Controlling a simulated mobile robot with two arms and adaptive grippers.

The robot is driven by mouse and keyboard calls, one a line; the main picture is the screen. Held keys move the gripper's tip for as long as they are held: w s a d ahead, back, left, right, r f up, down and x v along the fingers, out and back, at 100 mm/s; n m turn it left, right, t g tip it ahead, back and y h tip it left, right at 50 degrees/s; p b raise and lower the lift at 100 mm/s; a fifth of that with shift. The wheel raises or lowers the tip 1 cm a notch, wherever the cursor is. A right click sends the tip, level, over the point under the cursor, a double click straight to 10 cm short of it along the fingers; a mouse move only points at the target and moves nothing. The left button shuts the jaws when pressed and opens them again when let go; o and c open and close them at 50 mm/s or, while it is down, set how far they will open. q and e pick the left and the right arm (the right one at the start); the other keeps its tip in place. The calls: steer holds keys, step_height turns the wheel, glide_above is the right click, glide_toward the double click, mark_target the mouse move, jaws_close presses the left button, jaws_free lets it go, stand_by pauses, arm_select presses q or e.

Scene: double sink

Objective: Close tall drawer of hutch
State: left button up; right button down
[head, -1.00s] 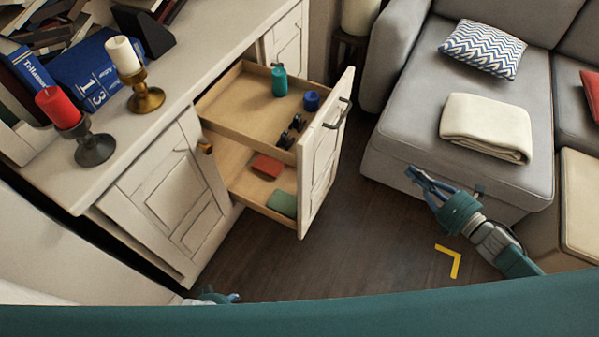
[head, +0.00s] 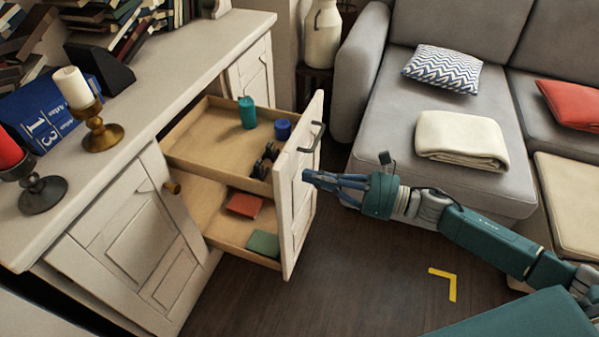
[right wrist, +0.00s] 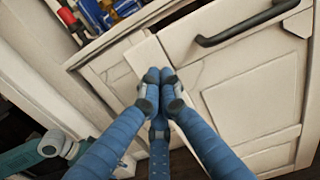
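The tall drawer of the white hutch (head: 75,175) is pulled well out, its panelled front (head: 298,195) facing right. It has an upper tray (head: 205,145) and a lower shelf (head: 205,205). A dark handle (head: 316,138) is on the front; it also shows in the right wrist view (right wrist: 245,25). My right gripper (head: 306,177) is in front of the drawer front, below the handle, its blue fingers together and empty. In the right wrist view its fingertips (right wrist: 159,78) meet before the panel; contact is unclear. A teal part, apparently of my left arm, shows lower left there; its fingers are not discernible.
The upper tray holds a teal bottle (head: 247,112), a blue jar (head: 283,129) and dark small items. The lower shelf holds a red block (head: 244,204) and a green one (head: 263,243). A grey sofa (head: 390,150) stands at right. Floor between is open.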

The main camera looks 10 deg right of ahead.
mark_target(288, 170)
steer(key=x, duration=0.3)
arm_select(q)
steer(key=shift+s+f, duration=0.15)
steer(key=shift+f, duration=0.2)
arm_select(e)
steer(key=shift+w+a, duration=0.15)
steer(key=shift+a, duration=0.05)
